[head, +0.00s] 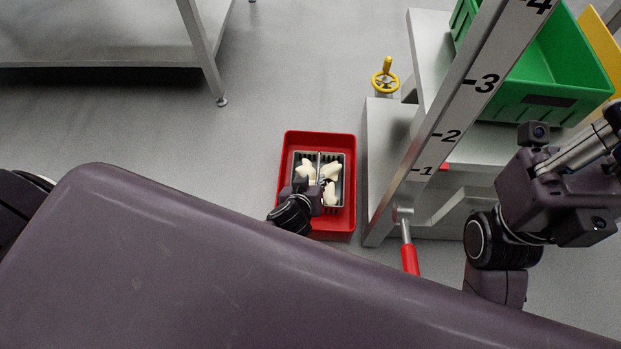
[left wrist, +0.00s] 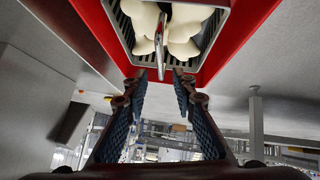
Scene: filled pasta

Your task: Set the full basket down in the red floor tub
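The red floor tub (head: 317,139) stands on the floor near the middle of the head view. The grey metal basket (head: 347,160) with cream filled pasta pieces (head: 331,170) sits inside it. In the left wrist view the basket (left wrist: 216,22) shows at the top with the red tub wall (left wrist: 238,45) around it. A thin upright metal part of the basket (left wrist: 161,45) reaches down between my fingertips. My left gripper (head: 316,193) is at the basket's near side; in the wrist view its fingers (left wrist: 158,88) are apart, with a gap on both sides. My right gripper's fingers do not show.
A grey metal stand with a numbered scale post (head: 450,130) and red-handled lever (head: 409,258) stands right of the tub. A yellow valve wheel (head: 385,82) and green bin (head: 560,75) are behind. A metal table (head: 110,45) is at upper left. Floor left of the tub is clear.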

